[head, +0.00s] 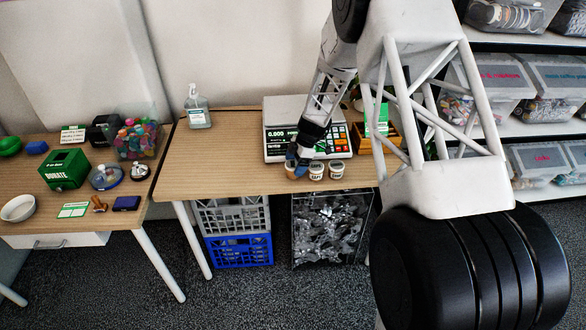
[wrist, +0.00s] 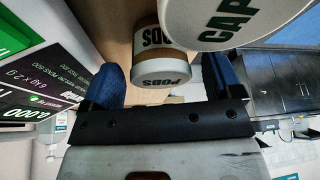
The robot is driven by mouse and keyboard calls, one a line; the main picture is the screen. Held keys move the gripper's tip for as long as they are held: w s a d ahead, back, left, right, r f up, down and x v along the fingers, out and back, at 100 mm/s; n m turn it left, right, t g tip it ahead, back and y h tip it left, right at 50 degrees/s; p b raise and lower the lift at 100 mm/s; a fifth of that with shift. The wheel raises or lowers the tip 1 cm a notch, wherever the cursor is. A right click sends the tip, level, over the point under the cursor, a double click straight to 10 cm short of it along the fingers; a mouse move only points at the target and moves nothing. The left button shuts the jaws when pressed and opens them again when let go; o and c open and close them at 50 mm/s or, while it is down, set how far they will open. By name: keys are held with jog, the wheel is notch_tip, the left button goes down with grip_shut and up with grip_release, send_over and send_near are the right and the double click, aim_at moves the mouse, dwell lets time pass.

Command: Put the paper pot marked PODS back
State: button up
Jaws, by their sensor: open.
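The paper pot marked PODS (wrist: 162,72), brown and white, shows upside down in the wrist view between the two blue fingertips. In the head view it appears to be the leftmost pot (head: 290,172) of a row of three at the table's front edge, partly hidden by my gripper. My gripper (head: 299,160) points down at that pot. In the wrist view my gripper (wrist: 163,82) is open, with a finger on each side of the pot; I cannot tell whether either touches it. A pot with CAP readable (wrist: 215,22) stands close beside the PODS pot.
A scale (head: 280,151) with a green display stands just behind the pots. A third pot (head: 337,169) is at the row's right end. A wooden box (head: 392,137) is right of the scale, partly hidden by my arm.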

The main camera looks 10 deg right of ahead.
jog(key=s+v, duration=0.1)
jog(key=v, duration=0.8)
jog(key=shift+w+r, duration=0.2)
jog(key=shift+w, duration=0.3)
jog(key=s+d+r+m+t+h, duration=0.25)
jog(key=s+r+m, duration=0.75)
jog(key=s+r, duration=1.15)
jog(key=s+d+r+m+h, duration=0.1)
jog(key=s+m, duration=0.4)
jog(key=s, duration=0.9)
jog(key=s+d+r+m+t+h, duration=0.1)
jog(key=s+m, duration=0.5)
jog(key=s, duration=0.9)
notch_tip(320, 180, up, 2)
jog(key=shift+s+d+r, duration=0.2)
jog(key=shift+d, duration=0.45)
